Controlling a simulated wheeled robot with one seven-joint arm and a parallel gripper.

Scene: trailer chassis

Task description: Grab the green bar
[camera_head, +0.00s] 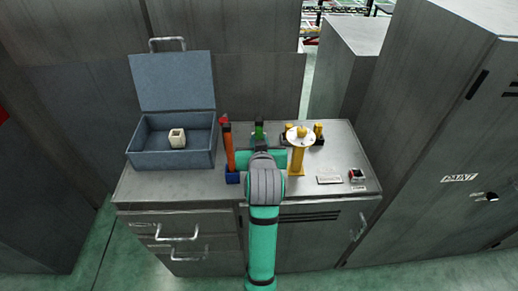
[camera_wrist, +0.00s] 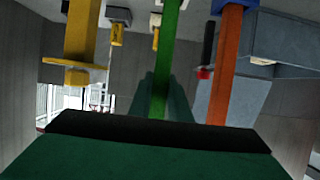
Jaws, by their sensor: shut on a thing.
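The green bar (camera_head: 259,129) stands upright near the back middle of the cabinet top, just beyond the end of my arm. My gripper (camera_head: 260,142) is shut on it, though my wrist hides most of the jaws in the head view. In the wrist view, the scene appears upside down. There the green bar (camera_wrist: 167,60) runs down from the top edge to between the teal fingers of my gripper (camera_wrist: 162,98). The bar's base is mostly hidden in the head view.
An orange bar (camera_head: 229,150) on a blue base stands close on the left. A yellow stand (camera_head: 297,158) with a round top is close on the right. An open blue box (camera_head: 146,157) holding a white cube (camera_head: 177,138) sits at left. Small items lie at front right.

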